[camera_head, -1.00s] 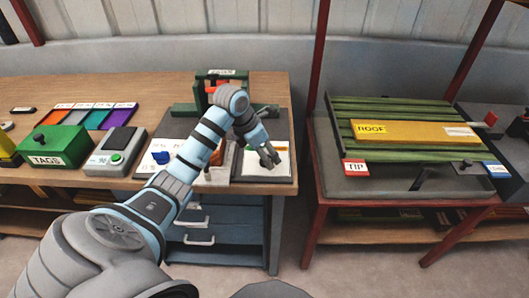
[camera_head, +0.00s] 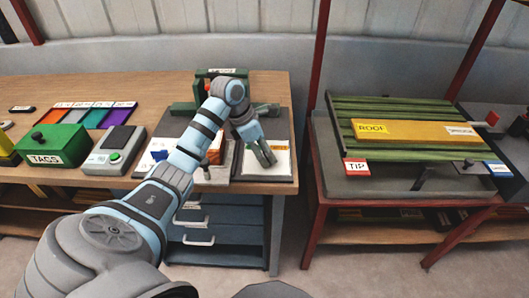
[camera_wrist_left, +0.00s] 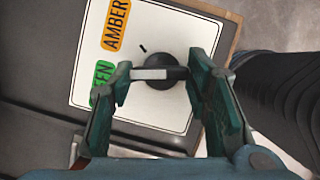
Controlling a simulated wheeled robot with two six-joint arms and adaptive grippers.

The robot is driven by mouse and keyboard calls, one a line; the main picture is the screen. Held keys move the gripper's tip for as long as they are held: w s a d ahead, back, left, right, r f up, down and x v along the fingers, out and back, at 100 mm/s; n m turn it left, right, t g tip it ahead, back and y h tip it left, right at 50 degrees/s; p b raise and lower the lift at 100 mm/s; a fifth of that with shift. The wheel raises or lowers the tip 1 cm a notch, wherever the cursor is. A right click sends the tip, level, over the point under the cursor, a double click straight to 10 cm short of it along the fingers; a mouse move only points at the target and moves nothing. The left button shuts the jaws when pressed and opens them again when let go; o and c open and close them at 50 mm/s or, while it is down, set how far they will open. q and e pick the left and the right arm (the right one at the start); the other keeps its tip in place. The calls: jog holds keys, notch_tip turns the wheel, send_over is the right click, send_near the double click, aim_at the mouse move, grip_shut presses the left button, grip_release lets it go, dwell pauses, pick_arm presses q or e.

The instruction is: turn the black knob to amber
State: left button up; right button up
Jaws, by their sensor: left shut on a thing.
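The black knob (camera_wrist_left: 160,82) sits on a white dial plate (camera_wrist_left: 165,110) and has a bar across it, white on its left part. The orange AMBER label (camera_wrist_left: 116,24) is at the upper left of the plate, and the green label (camera_wrist_left: 102,82), partly hidden by a finger, is below it. A short black mark is printed just above the knob. My left gripper (camera_wrist_left: 160,76) is shut on the knob, one finger at each end of the bar. In the head view, my left gripper (camera_head: 267,157) is over the plate at the bench's right end and hides the knob. My right gripper is out of view.
A green TAGS box (camera_head: 54,146) and a grey device with a green button (camera_head: 114,152) stand left on the wooden bench (camera_head: 150,90). A green fixture (camera_head: 220,74) stands behind my arm. A red-framed stand with a yellow ROOF bar (camera_head: 410,132) is at right.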

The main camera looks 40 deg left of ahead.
pick_arm(q)
jog(key=m, duration=0.2)
jog(key=m+g+h+b, duration=0.1)
jog(key=m, duration=0.3)
jog(key=shift+w+g+h+b, duration=0.25)
jog(key=shift+g+h+b, duration=0.05)
jog(key=shift+g, duration=0.1)
jog(key=shift+w+r+m+g, duration=0.1)
jog(key=shift+m+g, duration=0.6)
jog(key=shift+m, duration=1.3)
jog(key=shift+a, duration=0.1)
jog(key=o, duration=1.2)
jog(key=shift+c, duration=0.2)
